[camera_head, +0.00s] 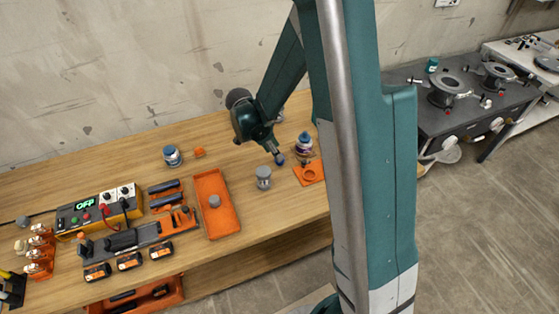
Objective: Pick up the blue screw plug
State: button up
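My gripper (275,150) points down over the wooden bench, right of its middle. A small dark blue piece, which looks like the blue screw plug (279,160), shows right at the fingertips. It is too small to tell whether the fingers are closed around it or it sits just below them. A blue-and-white jar (173,156) stands further left, and a bottle with a blue cap (304,145) stands just right of the gripper.
A grey cylindrical part (263,177) stands in front of the gripper. An orange tray (219,219) holds a grey piece (214,201). An orange plate (309,173) lies at right, partly behind my arm. A small orange block (199,152) is near the jar. Tools crowd the bench's left.

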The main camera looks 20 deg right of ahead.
dwell(0.3)
jog(key=shift+b+x, duration=0.5)
jog(key=shift+x, duration=2.1)
jog(key=shift+d+r, duration=0.1)
jog(key=shift+d, duration=0.05)
jog(key=c, duration=0.5)
